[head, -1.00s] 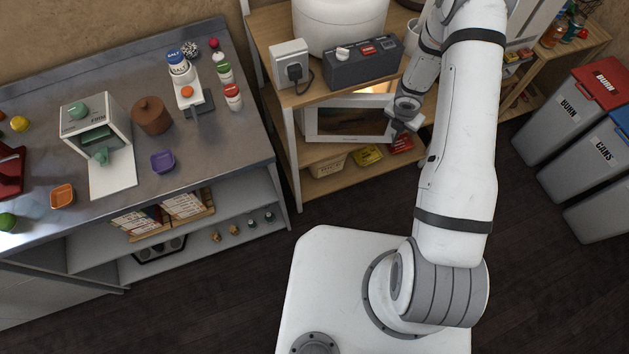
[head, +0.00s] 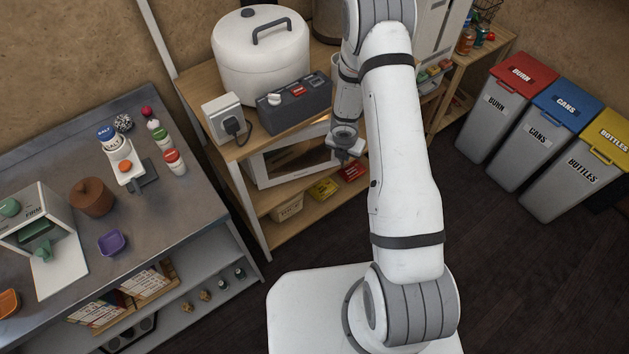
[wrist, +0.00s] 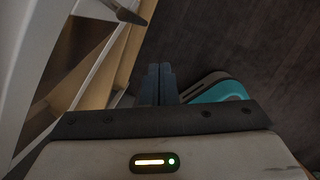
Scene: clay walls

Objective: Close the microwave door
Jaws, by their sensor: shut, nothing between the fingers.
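The microwave sits on the shelf under the wooden rack top. Its white-framed door (head: 295,162) with a dark window faces the room in the head view. The door looks ajar, but its exact angle is hard to judge. My gripper (head: 347,154) is beside the door's right end, and its fingertips are small and partly unclear there. In the wrist view my gripper (wrist: 158,82) has its two dark fingers together, with nothing between them. A pale frame with a brown panel, probably the door (wrist: 78,48), stands left of the fingers. Whether they touch it cannot be told.
A white cooker (head: 262,65) and a dark switch box (head: 294,102) stand on the rack top above. A basket (head: 287,208) and packets (head: 323,188) lie on the shelf below. A metal counter (head: 170,215) is at left, bins (head: 552,140) at right. Dark floor lies between.

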